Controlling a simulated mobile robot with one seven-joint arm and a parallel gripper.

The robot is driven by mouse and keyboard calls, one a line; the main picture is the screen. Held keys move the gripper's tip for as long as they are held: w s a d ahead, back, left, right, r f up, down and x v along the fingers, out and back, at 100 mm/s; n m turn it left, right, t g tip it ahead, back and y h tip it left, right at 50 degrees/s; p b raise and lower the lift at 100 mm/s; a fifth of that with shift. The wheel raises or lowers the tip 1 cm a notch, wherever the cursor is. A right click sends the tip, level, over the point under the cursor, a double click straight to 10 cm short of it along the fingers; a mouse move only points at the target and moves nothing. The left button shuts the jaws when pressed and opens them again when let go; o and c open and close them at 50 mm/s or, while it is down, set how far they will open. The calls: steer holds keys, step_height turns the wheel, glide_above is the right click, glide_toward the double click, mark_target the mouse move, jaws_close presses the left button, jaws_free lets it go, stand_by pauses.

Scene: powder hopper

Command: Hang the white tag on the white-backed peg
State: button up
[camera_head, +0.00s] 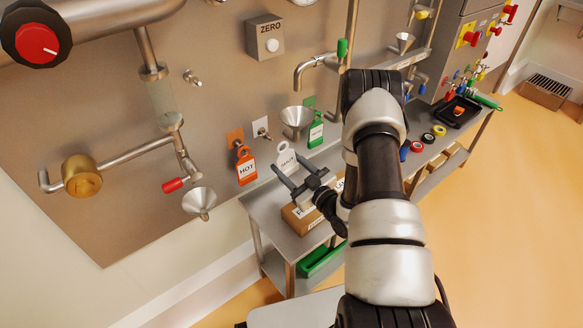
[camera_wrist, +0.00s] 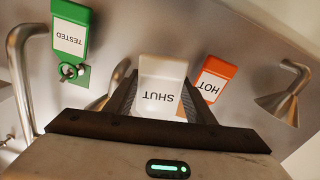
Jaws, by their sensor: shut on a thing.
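The white tag (camera_head: 285,157), lettered SHUT, is held upright between the fingers of my gripper (camera_head: 288,168), with its holed end up in the head view. The wrist view shows the tag (camera_wrist: 161,88) between the two dark fingers of my gripper (camera_wrist: 160,103), its lettering upside down. The white-backed peg (camera_head: 262,128) sticks out of the steel panel, up and left of the tag, and looks empty. The tag appears apart from the peg. In the wrist view I cannot make out this peg; the tag may hide it.
The orange HOT tag (camera_head: 246,167) hangs left of the white-backed peg. The green TESTED tag (camera_head: 316,131) hangs to the right; it also shows in the wrist view (camera_wrist: 70,35). A funnel (camera_head: 297,118) stands out close by. A cardboard box (camera_head: 307,215) sits on the bench below.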

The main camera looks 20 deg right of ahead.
steer(key=shift+f+x, duration=0.2)
steer(key=shift+x, duration=2.35)
steer(key=shift+w+a+f+b, duration=0.25)
steer(key=shift+w+f+b, duration=0.35)
steer(key=shift+b, duration=0.5)
steer(key=shift+r, duration=0.1)
steer(key=o, duration=1.1)
